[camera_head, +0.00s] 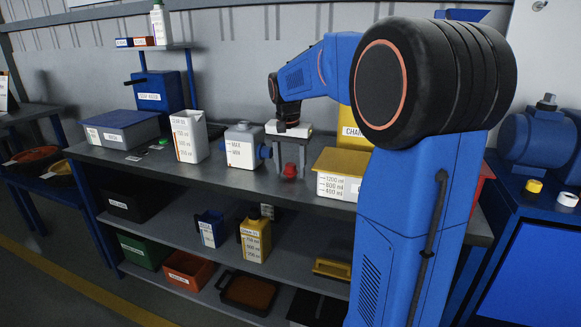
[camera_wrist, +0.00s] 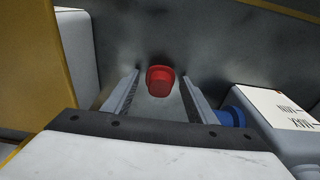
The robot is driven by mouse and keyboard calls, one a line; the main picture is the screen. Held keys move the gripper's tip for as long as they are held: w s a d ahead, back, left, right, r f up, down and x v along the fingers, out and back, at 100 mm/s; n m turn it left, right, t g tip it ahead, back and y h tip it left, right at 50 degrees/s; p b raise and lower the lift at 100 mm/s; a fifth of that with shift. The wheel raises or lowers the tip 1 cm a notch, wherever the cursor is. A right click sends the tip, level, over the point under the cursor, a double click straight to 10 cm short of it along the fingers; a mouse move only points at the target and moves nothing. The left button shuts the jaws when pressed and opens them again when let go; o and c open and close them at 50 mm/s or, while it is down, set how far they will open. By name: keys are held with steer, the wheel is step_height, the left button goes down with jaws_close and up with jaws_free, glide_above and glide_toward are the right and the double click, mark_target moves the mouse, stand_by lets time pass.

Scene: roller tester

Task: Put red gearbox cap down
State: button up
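The red gearbox cap (camera_head: 290,171) is on the grey bench top, below my gripper (camera_head: 289,164). The gripper points down, with one grey finger on each side of the cap. In the wrist view the red cap (camera_wrist: 160,80) shows between the tips of the two fingers of my gripper (camera_wrist: 159,88). The fingers are spread wide, and a gap shows on each side of the cap. The cap looks upright, with its round top towards the wrist camera.
A yellow-lidded white container (camera_head: 338,187) stands close right. A white jug (camera_head: 188,137) and a grey-blue box (camera_head: 120,130) are farther left. Bare bench shows in front of the cap.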

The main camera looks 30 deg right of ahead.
mark_target(289, 166)
step_height(289, 166, up, 11)
steer(key=a, duration=0.1)
steer(key=s+a+f+n+t, duration=0.1)
steer(key=s+a+f+n, duration=0.15)
steer(key=s+a, duration=0.4)
steer(key=s+a+f+n+t, duration=0.1)
steer(key=s+a+f+n, duration=0.15)
steer(key=s, duration=0.65)
steer(key=s+a+f+n+t, duration=0.1)
steer(key=s+a+f+n, duration=0.1)
steer(key=s+f, duration=0.5)
steer(key=s+a+f+n+t+y, duration=0.1)
steer(key=s+a+f+n, duration=0.2)
steer(key=s+f, duration=0.4)
steer(key=shift+s+a, duration=0.4)
steer(key=shift+s, duration=0.1)
steer(key=shift+r, duration=0.1)
